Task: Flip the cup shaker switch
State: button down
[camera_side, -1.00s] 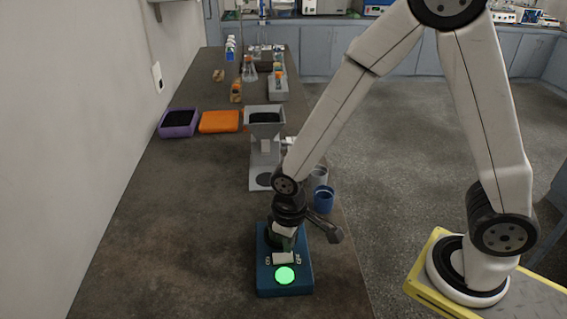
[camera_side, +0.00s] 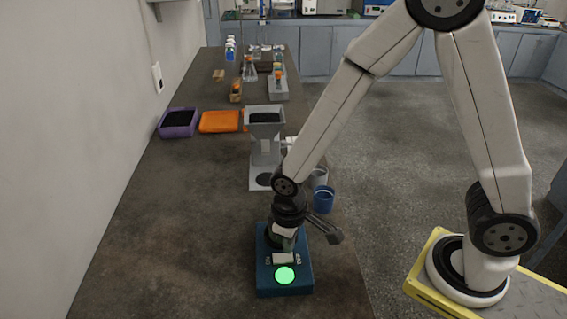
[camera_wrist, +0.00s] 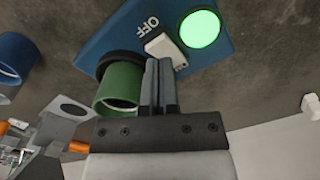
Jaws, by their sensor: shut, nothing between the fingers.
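The cup shaker is a blue box (camera_side: 286,292) on the near part of the bench. A round green light (camera_side: 285,275) glows on its top. The white switch (camera_side: 283,258) sits behind the light, beside an OFF label; in the wrist view the switch (camera_wrist: 166,47) is right at my fingertips. My gripper (camera_wrist: 160,62) is shut and empty, its tips close to or against the switch; I cannot tell if they touch. A green cup (camera_wrist: 120,86) stands in the shaker's dark round holder, left of my fingers in the wrist view. In the side view my gripper mostly hides the cup.
A grey funnel stand (camera_side: 265,150) is behind the shaker. A blue cup (camera_side: 323,199) and a grey cup (camera_side: 319,178) stand near the bench's right edge. A purple tray (camera_side: 178,122) and an orange tray (camera_side: 220,121) lie farther back. The bench left of the shaker is clear.

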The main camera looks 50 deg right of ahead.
jog(key=shift+f, duration=1.1)
dwell(1.0)
jog(key=shift+r, duration=3.55)
jog(key=s+d+r+m+t, duration=0.1)
jog(key=d, duration=0.4)
jog(key=s+d+r+m+t, duration=0.1)
jog(key=d+m, duration=0.1)
jog(key=d, duration=0.3)
jog(key=shift+s+d+r+t, duration=0.15)
jog(key=shift+s+r+t, duration=0.15)
